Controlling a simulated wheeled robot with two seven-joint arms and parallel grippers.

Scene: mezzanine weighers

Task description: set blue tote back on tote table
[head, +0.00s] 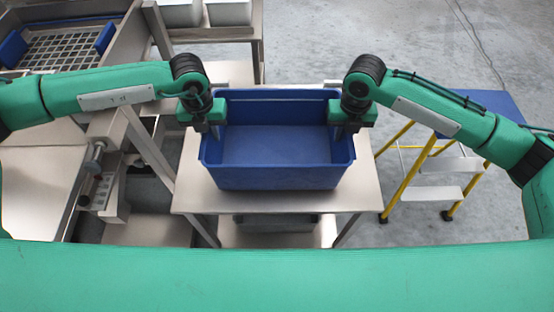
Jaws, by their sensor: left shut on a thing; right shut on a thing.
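The blue tote (280,177) is an empty open box in the middle of the head view. It is upright and over the steel tote table (191,193); I cannot tell whether its base touches the top. My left gripper (214,124) is shut on the tote's left side wall near the back. My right gripper (337,124) is shut on its right side wall near the back. The fingertips are partly hidden by the gripper bodies and the tote wall.
A yellow step stand (407,168) with grey treads and a blue top stands to the right. Steel weigher equipment (75,50) with a grid fills the left. White bins (229,12) stand on a bench at the back. A dark container (276,222) sits on the table's lower shelf.

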